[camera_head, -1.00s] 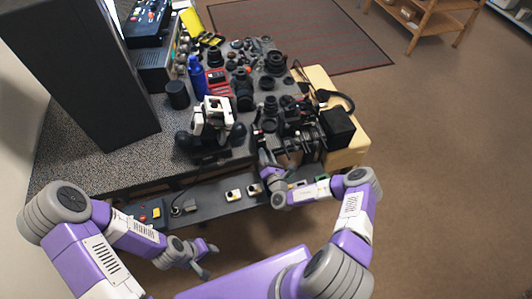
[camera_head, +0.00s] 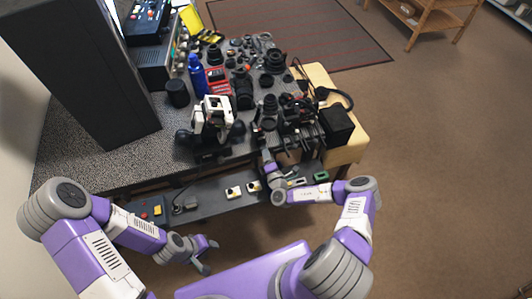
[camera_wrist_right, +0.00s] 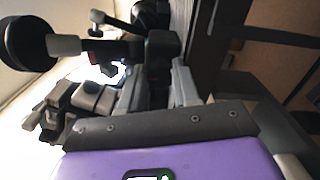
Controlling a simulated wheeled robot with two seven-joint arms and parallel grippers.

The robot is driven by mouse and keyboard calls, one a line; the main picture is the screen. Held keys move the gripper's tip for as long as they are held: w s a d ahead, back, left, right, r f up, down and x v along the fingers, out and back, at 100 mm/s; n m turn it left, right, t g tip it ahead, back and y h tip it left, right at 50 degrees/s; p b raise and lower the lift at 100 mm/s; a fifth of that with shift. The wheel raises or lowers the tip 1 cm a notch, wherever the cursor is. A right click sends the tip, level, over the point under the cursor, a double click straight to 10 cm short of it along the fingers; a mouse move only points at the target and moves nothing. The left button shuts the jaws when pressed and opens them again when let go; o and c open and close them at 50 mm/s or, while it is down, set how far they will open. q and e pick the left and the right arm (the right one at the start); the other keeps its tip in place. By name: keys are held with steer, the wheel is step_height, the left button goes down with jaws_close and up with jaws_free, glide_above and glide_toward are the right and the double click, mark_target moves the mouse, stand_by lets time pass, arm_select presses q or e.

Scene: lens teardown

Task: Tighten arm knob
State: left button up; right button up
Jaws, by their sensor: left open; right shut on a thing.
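In the head view my right gripper (camera_head: 267,155) reaches in at the table's front edge, against a dark clamp rig (camera_head: 298,140) with rods. In the right wrist view its two grey fingers (camera_wrist_right: 157,85) are shut on a small dark part, seemingly the arm knob (camera_wrist_right: 162,48); the fingers hide much of it, and I cannot tell its turn. A black rod with a round black disc (camera_wrist_right: 28,45) lies beyond the fingers at the left. My left gripper (camera_head: 208,256) is open and empty, low in front of the table and away from the rig.
A white and black device (camera_head: 212,118) stands left of the rig. Lenses, a blue bottle (camera_head: 196,76) and a red meter (camera_head: 217,80) crowd the table behind. A grey shelf (camera_head: 215,203) with small parts runs below the front edge. A black box (camera_head: 337,124) stands right of the rig.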

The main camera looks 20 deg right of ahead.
stand_by(0.4)
steer(key=o, duration=1.1)
steer(key=shift+c, duration=0.2)
steer(key=shift+s, duration=0.1)
steer(key=s+p, duration=0.1)
steer(key=s, duration=0.6)
steer(key=shift+s+a, duration=0.2)
steer(key=shift+a, duration=0.1)
